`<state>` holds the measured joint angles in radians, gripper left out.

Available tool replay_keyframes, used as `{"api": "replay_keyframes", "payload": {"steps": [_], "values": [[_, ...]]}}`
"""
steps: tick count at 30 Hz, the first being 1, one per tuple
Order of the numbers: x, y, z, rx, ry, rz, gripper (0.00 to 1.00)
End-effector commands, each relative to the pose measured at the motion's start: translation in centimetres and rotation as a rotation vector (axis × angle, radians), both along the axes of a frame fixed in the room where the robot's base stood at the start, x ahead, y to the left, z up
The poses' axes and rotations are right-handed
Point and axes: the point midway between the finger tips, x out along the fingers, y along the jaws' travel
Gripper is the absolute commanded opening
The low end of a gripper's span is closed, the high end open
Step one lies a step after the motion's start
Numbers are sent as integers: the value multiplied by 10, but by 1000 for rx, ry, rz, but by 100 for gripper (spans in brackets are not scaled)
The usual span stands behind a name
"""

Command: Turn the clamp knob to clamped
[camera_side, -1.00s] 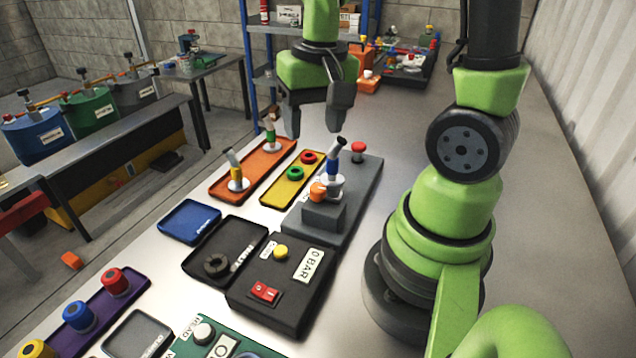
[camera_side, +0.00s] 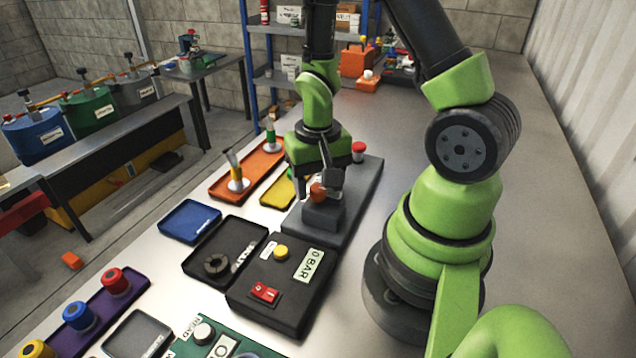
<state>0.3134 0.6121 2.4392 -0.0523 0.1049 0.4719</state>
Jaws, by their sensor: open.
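The orange clamp knob (camera_side: 318,191) sits on the front of a grey block (camera_side: 322,217) on the long grey base plate (camera_side: 362,190). My gripper (camera_side: 316,184) points down over the block with its jaws open. Its fingers are close around or just behind the knob; whether they touch it I cannot tell. The gripper hides the upright piece with the blue band that stands in the fixture. No marking for the knob's position is readable.
A red button (camera_side: 358,148) stands at the plate's far end. An orange tray (camera_side: 228,188) with upright pieces and a partly hidden yellow tray (camera_side: 274,192) lie left. A black panel (camera_side: 275,300) reading "0 BAR" is in front.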

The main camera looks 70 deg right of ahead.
Motion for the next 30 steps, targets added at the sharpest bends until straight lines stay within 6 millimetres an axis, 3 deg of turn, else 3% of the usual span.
{"api": "replay_keyframes", "payload": {"steps": [11, 18, 30], "values": [[0, 0, -5, 1, -1, 0, 56], [0, 0, -5, 0, -1, 1, 7], [0, 0, -5, 1, -1, 27, 7]]}}
